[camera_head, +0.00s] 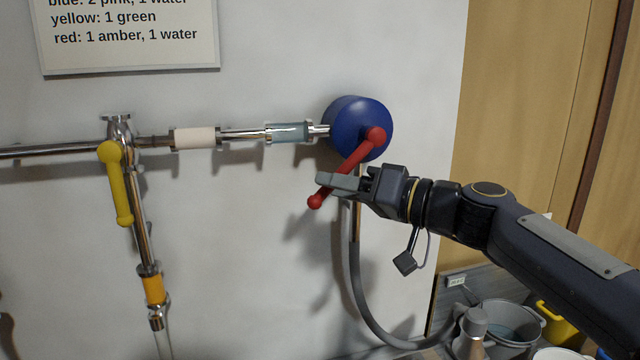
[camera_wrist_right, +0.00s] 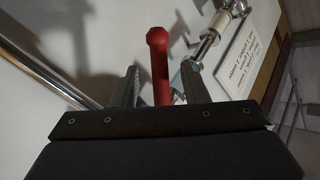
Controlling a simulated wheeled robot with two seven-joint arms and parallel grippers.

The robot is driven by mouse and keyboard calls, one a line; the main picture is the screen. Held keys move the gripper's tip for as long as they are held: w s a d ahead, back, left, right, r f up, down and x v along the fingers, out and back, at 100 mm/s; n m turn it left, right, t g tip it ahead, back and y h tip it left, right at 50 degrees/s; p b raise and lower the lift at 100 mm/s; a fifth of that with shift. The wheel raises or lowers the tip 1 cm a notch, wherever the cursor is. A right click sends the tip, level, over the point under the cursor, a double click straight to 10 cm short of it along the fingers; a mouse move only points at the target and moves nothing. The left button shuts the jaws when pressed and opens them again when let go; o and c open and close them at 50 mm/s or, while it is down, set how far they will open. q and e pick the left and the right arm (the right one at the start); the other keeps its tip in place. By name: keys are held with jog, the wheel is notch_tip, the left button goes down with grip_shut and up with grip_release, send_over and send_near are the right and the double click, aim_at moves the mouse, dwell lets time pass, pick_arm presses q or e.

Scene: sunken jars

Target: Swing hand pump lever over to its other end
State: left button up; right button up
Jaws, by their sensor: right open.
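The hand pump is a round blue body (camera_head: 350,122) on the white wall. Its red lever (camera_head: 352,165) runs from the pump's front down and left to a round knob at its lower end. My right gripper (camera_head: 330,183) comes in from the right at the lever's lower part. In the right wrist view, the red lever (camera_wrist_right: 160,68) stands between the two open fingers of the gripper (camera_wrist_right: 155,88). Whether a finger touches the lever cannot be told. My left gripper is not in view.
A pipe with a yellow valve handle (camera_head: 117,185) is left of the pump. A grey hose (camera_head: 358,290) curves down from the pump toward a grey bucket (camera_head: 512,325) at lower right. A sign (camera_head: 128,35) hangs at upper left. The wall below the lever is mostly bare.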

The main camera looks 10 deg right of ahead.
jog(key=x, duration=0.3)
jog(key=shift+w+a+p, duration=0.15)
jog(key=shift+a+p, duration=0.05)
jog(key=shift+p, duration=0.1)
jog(key=shift+c, duration=0.2)
grip_shut()
